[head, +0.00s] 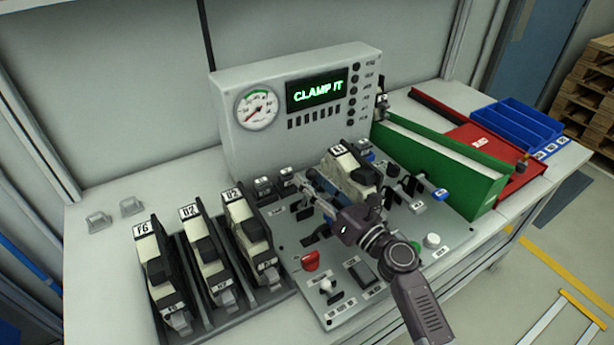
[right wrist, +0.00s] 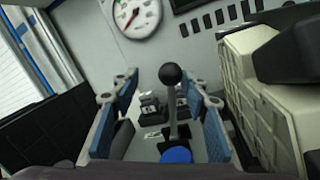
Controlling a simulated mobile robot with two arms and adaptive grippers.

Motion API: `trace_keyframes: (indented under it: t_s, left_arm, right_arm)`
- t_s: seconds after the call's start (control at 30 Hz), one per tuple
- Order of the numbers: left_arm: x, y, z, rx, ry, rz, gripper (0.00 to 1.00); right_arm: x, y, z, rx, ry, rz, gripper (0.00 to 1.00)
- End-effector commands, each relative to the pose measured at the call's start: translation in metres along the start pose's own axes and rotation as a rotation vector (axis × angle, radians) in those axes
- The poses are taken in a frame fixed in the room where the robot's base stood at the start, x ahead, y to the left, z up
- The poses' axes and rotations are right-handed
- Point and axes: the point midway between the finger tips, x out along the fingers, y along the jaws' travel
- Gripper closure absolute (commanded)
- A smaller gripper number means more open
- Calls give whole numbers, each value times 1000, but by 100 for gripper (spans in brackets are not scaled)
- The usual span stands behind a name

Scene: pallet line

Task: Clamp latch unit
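A cream and black latch unit (head: 352,178) sits in the middle of the grey panel (head: 288,236); its light side fills the right of the right wrist view (right wrist: 262,105). My right gripper (head: 318,184) is low over the panel, just left of this unit. In the right wrist view its blue-padded fingers (right wrist: 158,122) are apart. A lever with a black ball knob (right wrist: 171,75) and a blue base shows between them, with a gap on both sides. My left gripper is not in view.
Three similar units stand in a rack (head: 232,318) at the left. A gauge box (head: 232,125) stands behind the panel. A green wedge-shaped block (head: 440,165), a red tray (head: 485,150) and a blue bin (head: 515,125) are at the right. Knobs and switches crowd the panel front.

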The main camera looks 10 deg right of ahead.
Motion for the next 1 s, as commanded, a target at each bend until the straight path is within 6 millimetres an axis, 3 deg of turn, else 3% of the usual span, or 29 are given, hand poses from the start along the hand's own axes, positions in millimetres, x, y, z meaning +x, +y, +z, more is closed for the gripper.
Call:
trace_keyframes:
  t_s: [0.2, 0.4, 0.6, 1.0]
  left_arm:
    - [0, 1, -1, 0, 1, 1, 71]
    - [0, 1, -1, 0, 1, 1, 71]
    - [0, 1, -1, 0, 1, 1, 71]
    - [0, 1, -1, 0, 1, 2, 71]
  right_arm:
    - [-49, 0, -2, 1, 3, -1, 60]
    - [-82, -2, -1, 0, 2, -3, 60]
    - [-94, -2, 0, -1, 1, -3, 60]
    - [-95, -2, 0, 0, 0, -3, 60]
